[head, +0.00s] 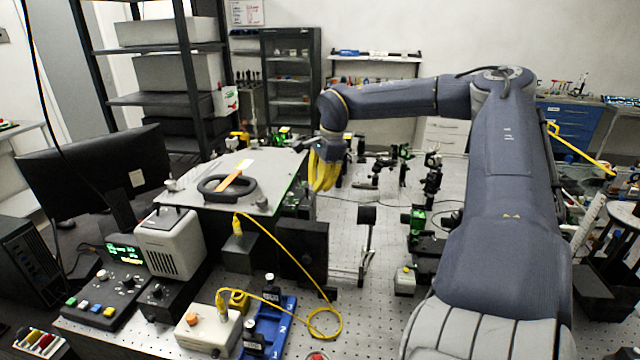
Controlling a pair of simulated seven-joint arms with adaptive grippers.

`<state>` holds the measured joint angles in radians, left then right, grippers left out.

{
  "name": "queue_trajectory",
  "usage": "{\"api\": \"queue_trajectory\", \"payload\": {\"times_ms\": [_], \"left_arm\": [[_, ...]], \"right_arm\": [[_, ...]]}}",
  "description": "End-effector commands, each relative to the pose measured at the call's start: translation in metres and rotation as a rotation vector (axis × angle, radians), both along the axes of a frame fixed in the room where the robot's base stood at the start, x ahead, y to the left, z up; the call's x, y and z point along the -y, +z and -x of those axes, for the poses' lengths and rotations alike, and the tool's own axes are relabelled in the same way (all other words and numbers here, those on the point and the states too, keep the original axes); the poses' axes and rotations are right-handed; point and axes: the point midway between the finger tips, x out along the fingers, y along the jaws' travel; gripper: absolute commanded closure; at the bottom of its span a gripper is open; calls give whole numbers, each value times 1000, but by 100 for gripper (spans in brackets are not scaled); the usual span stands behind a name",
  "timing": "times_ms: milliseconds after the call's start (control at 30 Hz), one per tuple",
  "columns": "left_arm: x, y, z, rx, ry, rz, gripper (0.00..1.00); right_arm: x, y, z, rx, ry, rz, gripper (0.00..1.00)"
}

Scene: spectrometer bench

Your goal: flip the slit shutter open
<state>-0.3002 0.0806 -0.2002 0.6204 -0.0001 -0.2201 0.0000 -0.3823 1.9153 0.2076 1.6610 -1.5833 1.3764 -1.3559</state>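My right gripper (323,172) has yellow fingers and points down beside the right edge of a spectrometer box with a grey top plate (278,178). Its fingers look close together, and the gap between them cannot be made out. I see nothing held in them. I cannot pick out the slit shutter for certain; the gripper may hide part of that side of the box. A dark paddle on a thin stand (367,215) stands on the bench, apart from the gripper. My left gripper is not in view.
A black ring-shaped handle (212,187) lies on the top plate. Several optics mounts stand on the perforated bench (345,215). A yellow cable (285,257) loops at the front. A monitor (95,172) and a control box (105,297) are at left.

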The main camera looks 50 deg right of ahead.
Motion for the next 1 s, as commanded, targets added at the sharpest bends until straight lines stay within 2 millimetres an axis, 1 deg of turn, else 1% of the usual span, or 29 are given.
{"api": "queue_trajectory", "payload": {"times_ms": [200,333,767,1000], "left_arm": [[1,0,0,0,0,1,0],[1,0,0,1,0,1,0],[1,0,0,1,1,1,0],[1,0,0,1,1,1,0]], "right_arm": [[-14,2,0,0,2,3,100],[-19,1,3,0,1,1,100],[-19,0,3,0,0,0,100],[-15,-1,1,-1,-2,1,100]]}}
